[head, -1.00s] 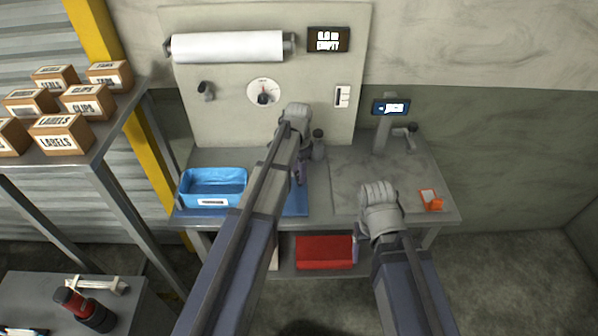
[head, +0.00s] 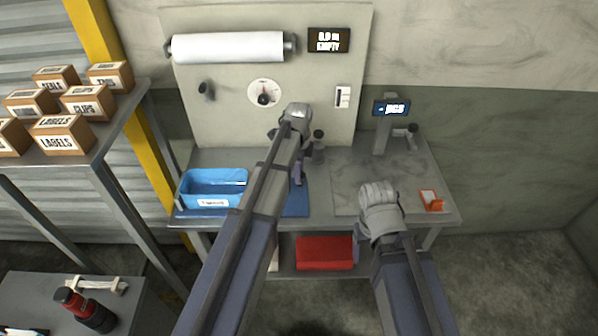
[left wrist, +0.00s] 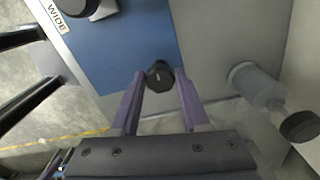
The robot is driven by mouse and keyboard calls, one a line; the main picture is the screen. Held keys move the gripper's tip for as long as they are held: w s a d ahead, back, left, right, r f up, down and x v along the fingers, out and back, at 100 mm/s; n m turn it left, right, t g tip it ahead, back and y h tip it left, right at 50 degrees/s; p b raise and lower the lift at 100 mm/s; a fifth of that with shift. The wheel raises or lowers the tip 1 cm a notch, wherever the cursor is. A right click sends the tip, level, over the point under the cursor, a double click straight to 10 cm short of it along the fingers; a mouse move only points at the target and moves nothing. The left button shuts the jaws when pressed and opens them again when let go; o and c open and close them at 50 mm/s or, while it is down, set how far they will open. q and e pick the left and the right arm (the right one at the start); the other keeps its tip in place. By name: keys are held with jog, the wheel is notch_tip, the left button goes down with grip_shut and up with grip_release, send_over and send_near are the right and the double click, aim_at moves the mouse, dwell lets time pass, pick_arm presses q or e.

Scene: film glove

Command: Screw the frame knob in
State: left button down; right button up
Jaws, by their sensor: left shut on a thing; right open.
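My left gripper (head: 298,174) reaches down over the blue panel (head: 297,207) at the middle of the bench. In the left wrist view its two purple fingers (left wrist: 160,76) are shut on a small black knob (left wrist: 158,77) with a pale mark on it. The knob is at the right edge of the blue surface (left wrist: 120,50); its thread is hidden. Another black knob (left wrist: 77,5) shows beside a "WIDE" label (left wrist: 56,15). My right gripper (head: 357,243) is open near the bench's front edge, mostly hidden by its own wrist.
A blue bin (head: 214,187) stands on the bench's left. A grey cylinder with a black cap (head: 318,150) is just right of my left gripper. An orange item (head: 431,201) lies at the bench's right. A film roll (head: 228,47) is on the back panel. The right worktop is mostly clear.

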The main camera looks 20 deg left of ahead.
pick_arm(q)
jog(key=shift+w, duration=0.1)
dwell(0.3)
jog(key=shift+c, duration=1.9)
grip_release()
notch_tip(320, 180, up, 8)
jog(key=p, duration=0.8)
jog(key=shift+f, duration=0.1)
